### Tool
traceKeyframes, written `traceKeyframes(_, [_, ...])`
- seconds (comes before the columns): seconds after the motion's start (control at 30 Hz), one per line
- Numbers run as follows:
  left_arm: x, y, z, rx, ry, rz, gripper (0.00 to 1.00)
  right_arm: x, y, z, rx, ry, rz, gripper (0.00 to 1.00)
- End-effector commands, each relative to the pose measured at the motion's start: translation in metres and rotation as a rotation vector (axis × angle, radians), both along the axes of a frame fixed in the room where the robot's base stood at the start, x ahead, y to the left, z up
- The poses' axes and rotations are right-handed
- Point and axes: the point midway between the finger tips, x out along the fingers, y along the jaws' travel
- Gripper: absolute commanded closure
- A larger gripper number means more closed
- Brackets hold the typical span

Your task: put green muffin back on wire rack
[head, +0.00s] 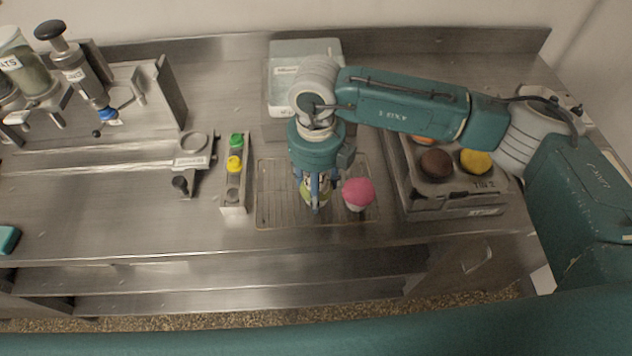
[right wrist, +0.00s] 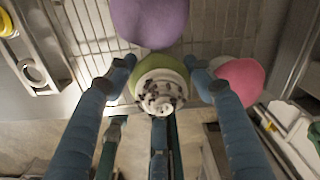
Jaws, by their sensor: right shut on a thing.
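The green muffin (right wrist: 148,70) is between the two fingers of my right gripper (right wrist: 160,84) in the right wrist view. A round white part with dark specks faces that camera, with green behind it. In the head view, my right gripper (head: 314,207) points down over the wire rack (head: 275,212), shut on the muffin, which shows only as a sliver of green (head: 307,193). I cannot tell whether the muffin touches the rack. A pink muffin (head: 358,192) stands on the rack just right of the gripper. My left gripper is not in view.
A purple muffin (right wrist: 148,20) is close beyond the green one in the right wrist view. A narrow holder with green (head: 236,140) and yellow (head: 234,163) capped bottles stands left of the rack. A tin (head: 455,200) with several muffins is at right. The rack's left part is clear.

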Motion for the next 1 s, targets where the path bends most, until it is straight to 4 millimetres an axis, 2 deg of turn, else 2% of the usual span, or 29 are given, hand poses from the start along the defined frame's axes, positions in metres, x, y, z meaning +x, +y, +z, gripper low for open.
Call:
traceKeyframes(0.37, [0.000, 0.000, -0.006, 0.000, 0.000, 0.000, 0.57, 0.001, 0.001, -0.005, 0.001, -0.003, 0.001, 0.62])
traceKeyframes(0.4, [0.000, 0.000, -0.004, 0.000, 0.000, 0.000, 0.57, 0.001, 0.001, -0.003, 0.001, -0.002, 0.001, 0.39])
traceKeyframes(0.47, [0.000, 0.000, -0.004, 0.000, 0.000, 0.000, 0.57, 0.001, 0.001, -0.003, 0.001, -0.002, 0.001, 0.29])
traceKeyframes(0.73, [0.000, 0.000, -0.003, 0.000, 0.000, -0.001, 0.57, 0.001, 0.000, -0.003, 0.001, -0.002, 0.000, 0.29])
traceKeyframes(0.87, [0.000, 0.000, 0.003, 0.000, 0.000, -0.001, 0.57, 0.001, 0.001, 0.003, 0.001, -0.003, 0.000, 0.29])
traceKeyframes(1.0, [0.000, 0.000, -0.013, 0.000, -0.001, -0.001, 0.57, 0.002, 0.001, 0.020, 0.003, -0.007, 0.001, 0.29])
